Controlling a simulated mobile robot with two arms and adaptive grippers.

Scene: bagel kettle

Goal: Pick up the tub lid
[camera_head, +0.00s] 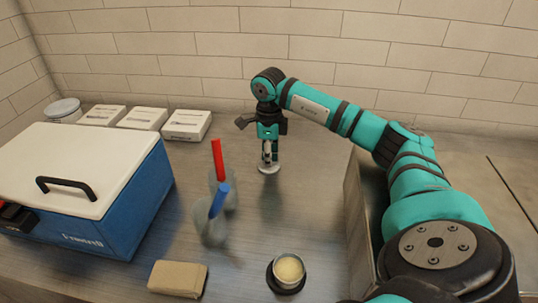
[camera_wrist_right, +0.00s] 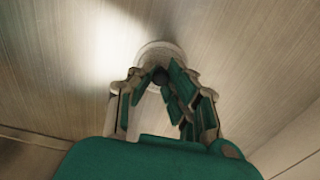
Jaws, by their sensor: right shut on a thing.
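The tub lid (camera_head: 268,168) is a small, pale round disc below my right gripper (camera_head: 268,150), towards the back middle of the counter. In the right wrist view the lid (camera_wrist_right: 158,49) shows as a pale disc with a dark knob (camera_wrist_right: 160,76) between the fingertips. My right gripper (camera_wrist_right: 160,80) points down and is shut on that knob. The fingers hide part of the lid. I cannot tell whether the lid touches the counter or hangs just above it. My left gripper is not in view.
A blue cooler (camera_head: 140,205) with a white top fills the left. White boxes (camera_head: 187,125) and a white tub (camera_head: 63,110) stand behind it. Cups with red (camera_head: 217,160) and blue (camera_head: 220,200) sticks, a tan block (camera_head: 178,278) and an open tub (camera_head: 289,270) stand nearer.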

